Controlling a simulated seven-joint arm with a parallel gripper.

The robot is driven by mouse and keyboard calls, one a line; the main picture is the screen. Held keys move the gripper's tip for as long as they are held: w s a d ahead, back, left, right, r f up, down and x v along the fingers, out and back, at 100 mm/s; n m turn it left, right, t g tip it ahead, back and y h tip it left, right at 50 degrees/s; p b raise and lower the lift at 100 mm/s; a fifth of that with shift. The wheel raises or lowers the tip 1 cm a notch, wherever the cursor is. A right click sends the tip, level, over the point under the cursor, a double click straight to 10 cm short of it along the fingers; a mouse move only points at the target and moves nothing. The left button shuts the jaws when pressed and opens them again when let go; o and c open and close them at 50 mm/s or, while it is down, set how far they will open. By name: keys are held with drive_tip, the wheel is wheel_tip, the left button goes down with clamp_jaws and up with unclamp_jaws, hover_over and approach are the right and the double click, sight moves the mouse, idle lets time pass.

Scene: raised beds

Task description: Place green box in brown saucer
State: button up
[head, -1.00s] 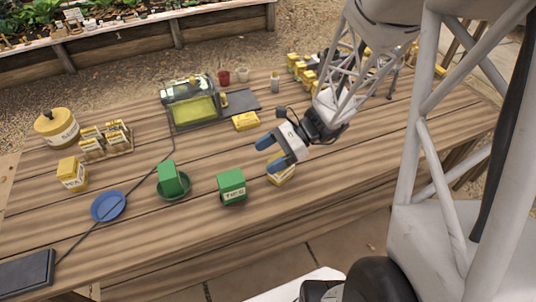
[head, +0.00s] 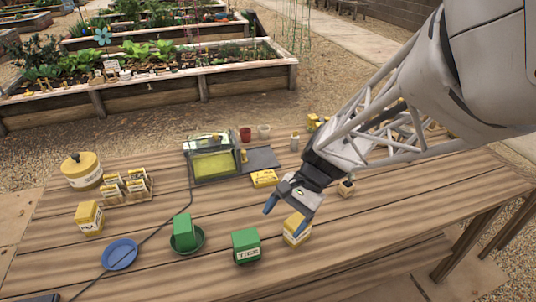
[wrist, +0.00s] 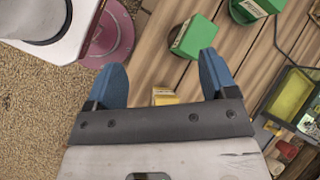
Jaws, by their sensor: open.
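One green box (head: 246,246) with a white label stands on the table, left of my gripper; it also shows in the wrist view (wrist: 193,37). Another green box (head: 183,231) stands in a dark green saucer (head: 201,238) farther left.
A blue saucer (head: 120,254) and a yellow box (head: 90,218) are at the left. A dark cable crosses the left boards.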

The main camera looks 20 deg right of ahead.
drive_tip(key=s+r+n+t+h, duration=0.4)
drive_tip(key=s+r+n+h, duration=0.2)
drive_tip(key=r+n, duration=0.3)
wheel_tip(320, 180, up, 3)
drive_tip(key=shift+d+f+n+t+h, duration=0.15)
drive_tip(key=shift+d+n+t+h, duration=0.25)
drive_tip(key=shift+h, duration=0.4)
